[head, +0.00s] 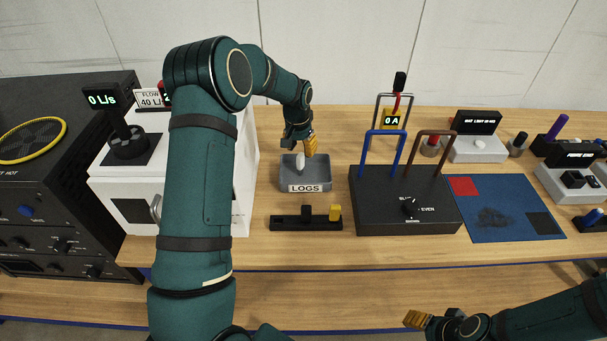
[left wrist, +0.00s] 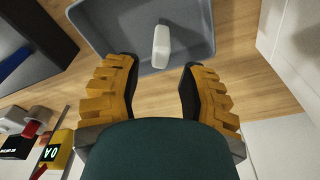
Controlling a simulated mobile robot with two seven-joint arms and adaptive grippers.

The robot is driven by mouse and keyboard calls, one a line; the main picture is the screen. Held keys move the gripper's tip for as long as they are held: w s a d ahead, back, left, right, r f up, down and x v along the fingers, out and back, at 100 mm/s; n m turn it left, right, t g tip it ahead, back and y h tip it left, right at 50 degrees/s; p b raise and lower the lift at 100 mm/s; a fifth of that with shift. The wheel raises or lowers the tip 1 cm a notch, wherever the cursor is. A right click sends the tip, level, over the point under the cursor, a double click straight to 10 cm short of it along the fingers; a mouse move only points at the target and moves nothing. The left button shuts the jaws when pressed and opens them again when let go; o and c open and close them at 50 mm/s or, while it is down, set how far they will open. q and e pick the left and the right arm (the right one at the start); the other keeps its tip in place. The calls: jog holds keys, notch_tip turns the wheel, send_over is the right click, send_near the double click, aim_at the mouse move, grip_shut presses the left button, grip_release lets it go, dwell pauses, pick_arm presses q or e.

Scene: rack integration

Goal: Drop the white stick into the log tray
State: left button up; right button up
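The grey log tray (head: 316,178), labelled LOGS, stands on the wooden table, and its inside shows in the left wrist view (left wrist: 103,27). My left gripper (head: 303,147) is above the tray's back part. In the left wrist view its yellow-padded fingers (left wrist: 155,88) are wide apart with nothing between them. The white stick (left wrist: 161,47) is just beyond the fingertips, over the tray's inside. In the head view the stick (head: 300,158) is upright below the gripper; I cannot tell if it rests on the tray floor. My right gripper (head: 417,319) is low at the front, its opening unclear.
A black slider box (head: 292,219) lies in front of the tray. A black box with blue and brown handles (head: 400,190) stands to the right. A white machine (head: 120,180) stands to the left, partly behind my left arm. A blue mat (head: 495,190) lies farther right.

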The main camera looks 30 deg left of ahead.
pick_arm(q)
jog(key=shift+r, duration=0.1)
notch_tip(320, 180, up, 12)
jog(key=s, duration=0.1)
jog(key=shift+s, duration=0.2)
dwell(0.3)
jog(key=shift+s+d+f, duration=0.1)
jog(key=shift+f, duration=0.1)
